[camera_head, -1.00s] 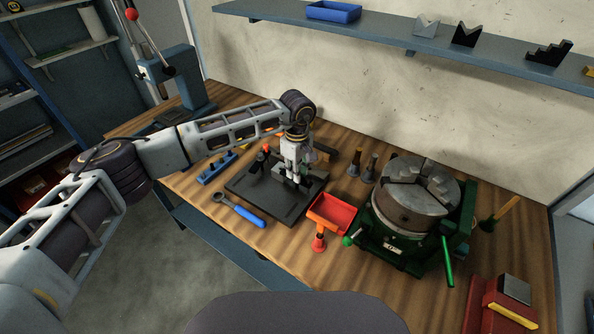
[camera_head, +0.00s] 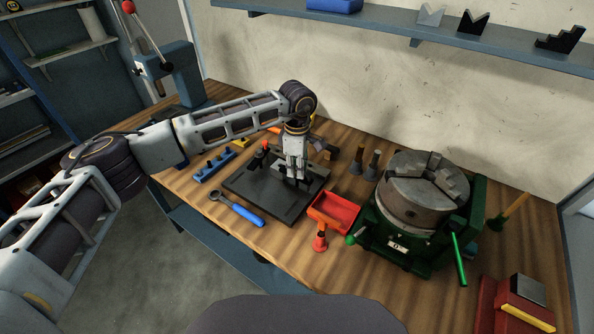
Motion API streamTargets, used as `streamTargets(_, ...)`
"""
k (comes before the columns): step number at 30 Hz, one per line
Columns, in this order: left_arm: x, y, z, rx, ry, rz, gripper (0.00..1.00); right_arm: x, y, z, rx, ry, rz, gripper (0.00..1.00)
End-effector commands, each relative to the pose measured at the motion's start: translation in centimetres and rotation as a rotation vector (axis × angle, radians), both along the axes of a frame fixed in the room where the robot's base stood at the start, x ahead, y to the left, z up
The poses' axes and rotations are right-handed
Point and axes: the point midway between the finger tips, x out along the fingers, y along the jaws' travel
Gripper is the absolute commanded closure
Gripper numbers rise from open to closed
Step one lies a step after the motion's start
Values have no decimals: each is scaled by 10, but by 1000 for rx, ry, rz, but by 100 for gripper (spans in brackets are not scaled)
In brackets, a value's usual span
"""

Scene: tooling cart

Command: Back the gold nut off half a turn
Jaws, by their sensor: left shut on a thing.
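My left gripper (camera_head: 292,178) points straight down over the dark fixture plate (camera_head: 260,196) on the bench. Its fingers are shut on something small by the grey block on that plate. I take this to be the gold nut, but it cannot be made out, as the fingers cover that spot. An upright post with an orange-red top (camera_head: 265,147) stands on the plate, left of the gripper. My right gripper is not in view.
A blue-handled wrench (camera_head: 240,209) lies in front of the plate. A red bin (camera_head: 334,211) stands to its right, then a green-based chuck (camera_head: 418,190). A blue rack (camera_head: 213,166) sits left. Dark upright tools (camera_head: 372,163) stand behind the bin. The bench's front left is clear.

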Motion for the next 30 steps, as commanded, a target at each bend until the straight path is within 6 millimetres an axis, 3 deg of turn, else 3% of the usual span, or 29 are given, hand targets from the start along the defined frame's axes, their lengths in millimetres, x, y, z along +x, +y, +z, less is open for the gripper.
streamTargets(11,0,-1,0,-1,-1,101,100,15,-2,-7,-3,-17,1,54)
streamTargets(22,0,-1,1,-2,0,106,100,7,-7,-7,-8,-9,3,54)
streamTargets(23,0,-1,1,-2,0,106,79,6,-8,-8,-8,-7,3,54)
streamTargets(28,0,-1,1,-1,-1,105,58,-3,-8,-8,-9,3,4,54)
streamTargets(30,0,-1,0,-1,-1,105,58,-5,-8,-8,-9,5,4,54)
